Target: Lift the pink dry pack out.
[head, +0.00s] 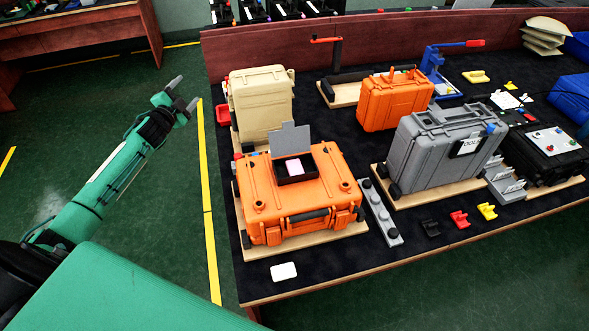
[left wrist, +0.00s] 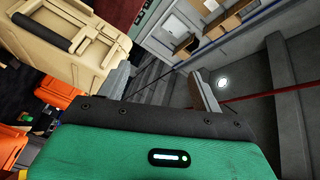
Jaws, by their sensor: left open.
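A grey lid (head: 290,138) stands raised behind the box. The case rests on a wooden board near the table's left front. My left gripper (head: 185,94) is open and empty, out over the floor to the left of the table, well apart from the case. In the left wrist view my left gripper (left wrist: 160,88) also shows open with nothing between its fingers. The right gripper is not in view.
A beige case (head: 260,103) stands behind the orange case. A second orange case (head: 396,100) and a grey case (head: 440,148) stand to the right. A grey strip with knobs (head: 381,212) and a white piece (head: 284,272) lie close by. The floor left of the table is free.

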